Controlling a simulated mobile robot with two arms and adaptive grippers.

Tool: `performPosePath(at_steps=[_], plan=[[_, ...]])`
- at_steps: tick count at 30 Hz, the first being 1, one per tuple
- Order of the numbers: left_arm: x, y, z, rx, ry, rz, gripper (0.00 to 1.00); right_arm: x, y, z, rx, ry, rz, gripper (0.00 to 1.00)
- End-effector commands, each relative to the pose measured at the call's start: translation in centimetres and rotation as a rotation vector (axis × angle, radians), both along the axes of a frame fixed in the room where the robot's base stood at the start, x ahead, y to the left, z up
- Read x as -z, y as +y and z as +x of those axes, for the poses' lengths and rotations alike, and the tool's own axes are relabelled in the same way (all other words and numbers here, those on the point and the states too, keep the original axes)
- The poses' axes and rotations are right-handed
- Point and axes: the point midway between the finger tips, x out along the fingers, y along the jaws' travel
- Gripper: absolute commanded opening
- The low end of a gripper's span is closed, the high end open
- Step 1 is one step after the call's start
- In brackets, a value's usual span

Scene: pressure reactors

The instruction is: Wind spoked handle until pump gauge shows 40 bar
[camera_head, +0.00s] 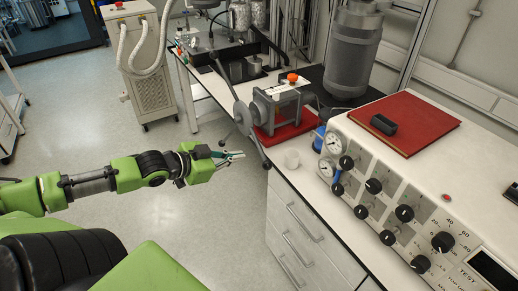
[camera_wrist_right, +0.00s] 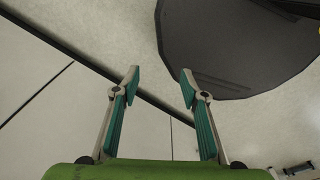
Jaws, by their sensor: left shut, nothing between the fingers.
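The spoked handle (camera_head: 242,116) is grey, with several long spokes, on the left side of the grey pump (camera_head: 278,104), which stands on a red base. One spoke points down past the bench edge. My left gripper (camera_head: 237,155) is shut and empty, just left of that lower spoke; I cannot tell whether they touch. Two round white gauges, an upper one (camera_head: 333,143) and a lower one (camera_head: 326,168), sit on the control panel's left end. Their readings are too small to tell, and I cannot tell which serves the pump. My right gripper (camera_wrist_right: 161,78) is open and empty.
The control panel (camera_head: 405,212) with several black knobs fills the right. A red book (camera_head: 405,122) lies on top of it. A grey cylinder (camera_head: 353,52) stands behind. The floor left of the drawers is free.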

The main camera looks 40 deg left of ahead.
Motion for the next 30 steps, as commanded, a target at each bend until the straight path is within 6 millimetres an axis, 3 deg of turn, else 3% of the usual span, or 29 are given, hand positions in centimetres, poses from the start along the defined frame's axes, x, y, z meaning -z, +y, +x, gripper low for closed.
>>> performPosePath(at_steps=[1, 5, 15, 30], plan=[[-1.0, -1.5, 0.1, 0.033, -0.004, -0.005, 0.0, -0.1, 0.4, 0.0, 0.002, 0.0, 0.005, 0.4], [-1.8, -2.9, 0.3, 0.061, -0.01, -0.015, 0.0, 0.0, 0.5, 0.0, 0.001, 0.0, 0.005, 0.4], [-0.9, -3.4, 2.2, 0.06, -0.016, -0.014, 0.0, 1.5, -1.7, 0.0, -0.003, 0.0, -0.02, 0.4], [0.3, -4.0, 5.1, 0.055, -0.015, -0.015, 0.0, 2.9, 0.3, 0.0, 0.0, 0.0, 0.003, 0.4]])
